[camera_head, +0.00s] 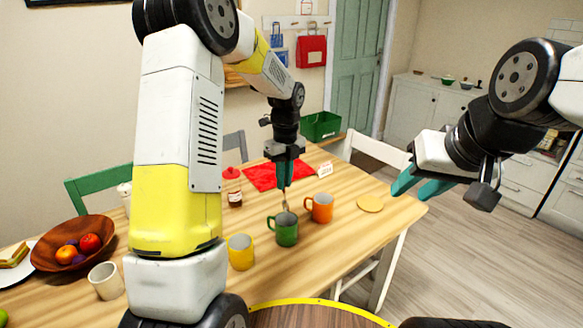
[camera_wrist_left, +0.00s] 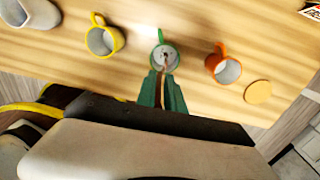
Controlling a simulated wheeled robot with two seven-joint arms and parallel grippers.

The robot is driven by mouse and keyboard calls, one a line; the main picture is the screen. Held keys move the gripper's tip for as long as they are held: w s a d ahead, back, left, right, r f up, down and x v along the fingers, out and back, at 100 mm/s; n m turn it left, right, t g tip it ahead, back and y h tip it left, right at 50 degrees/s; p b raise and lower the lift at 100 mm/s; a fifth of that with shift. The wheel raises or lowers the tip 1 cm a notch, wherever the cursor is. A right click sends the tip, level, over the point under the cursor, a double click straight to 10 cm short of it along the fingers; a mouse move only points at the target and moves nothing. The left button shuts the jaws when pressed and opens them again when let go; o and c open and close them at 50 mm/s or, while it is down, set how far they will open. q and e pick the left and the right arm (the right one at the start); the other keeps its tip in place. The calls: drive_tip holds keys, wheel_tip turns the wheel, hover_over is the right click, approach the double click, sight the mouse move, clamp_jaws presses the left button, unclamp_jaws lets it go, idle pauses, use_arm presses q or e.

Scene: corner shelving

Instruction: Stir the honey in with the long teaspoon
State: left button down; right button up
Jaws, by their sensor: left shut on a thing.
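My left gripper (camera_head: 285,182) points down above the green mug (camera_head: 286,232), its teal fingers shut on the long teaspoon (camera_head: 285,201). The spoon's lower end goes down into the green mug. In the left wrist view the fingers (camera_wrist_left: 163,85) hold the spoon (camera_wrist_left: 164,66) over the mug (camera_wrist_left: 161,47), with something dark inside. My right gripper (camera_head: 412,188) is off to the right, beyond the table edge, fingers apart and empty.
An orange mug (camera_head: 320,208) stands right of the green one, a yellow mug (camera_head: 241,252) left. A round coaster (camera_head: 370,204) lies further right. A red cloth (camera_head: 264,178), a small card (camera_head: 325,169) and a green crate (camera_head: 321,126) are behind. A fruit bowl (camera_head: 55,262) and cream mug (camera_head: 105,281) are left.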

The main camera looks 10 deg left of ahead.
sight(285, 201)
use_arm(q)
drive_tip(key=shift+f, duration=5.4)
